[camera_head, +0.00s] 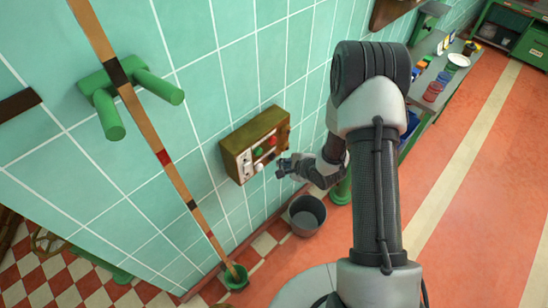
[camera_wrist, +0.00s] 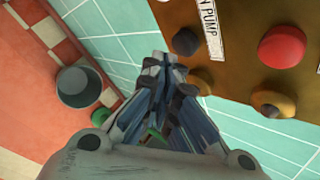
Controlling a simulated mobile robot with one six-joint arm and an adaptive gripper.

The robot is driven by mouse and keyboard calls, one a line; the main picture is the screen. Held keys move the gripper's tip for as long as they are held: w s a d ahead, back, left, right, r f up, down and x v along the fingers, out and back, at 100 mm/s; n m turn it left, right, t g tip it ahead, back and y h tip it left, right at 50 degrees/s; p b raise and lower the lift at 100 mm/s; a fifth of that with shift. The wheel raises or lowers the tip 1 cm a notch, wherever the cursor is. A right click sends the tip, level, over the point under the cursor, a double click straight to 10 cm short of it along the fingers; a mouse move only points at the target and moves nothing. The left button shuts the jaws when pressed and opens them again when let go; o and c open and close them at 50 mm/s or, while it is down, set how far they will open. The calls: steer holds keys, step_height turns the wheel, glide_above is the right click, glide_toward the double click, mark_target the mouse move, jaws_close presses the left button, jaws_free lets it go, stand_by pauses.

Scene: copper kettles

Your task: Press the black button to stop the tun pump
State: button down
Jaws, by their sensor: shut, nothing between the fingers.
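A brass-coloured control box (camera_head: 240,140) is fixed to the tiled wall in the head view. In the wrist view its panel (camera_wrist: 235,75) fills the upper right. A black button (camera_wrist: 186,41) sits beside a white label (camera_wrist: 208,28) whose visible part reads "N PUMP". My gripper (camera_wrist: 164,62) is shut and empty. Its fingertips appear just below and left of the black button, and I cannot tell whether they touch the panel. In the head view my gripper (camera_head: 281,167) is at the box's lower right. I cannot pick out the black button there.
A large red button (camera_wrist: 282,47) and an amber one (camera_wrist: 273,101) are on the same panel. A grey bucket (camera_head: 306,215) stands on the floor below the box. A long striped pole (camera_head: 165,160) leans by a green wall bracket (camera_head: 105,95). A bench (camera_head: 437,80) is at right.

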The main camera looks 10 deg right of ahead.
steer(key=s+d, duration=0.1)
steer(key=s, duration=0.1)
steer(key=s+d, duration=0.2)
steer(key=shift+p, duration=0.4)
stand_by(0.7)
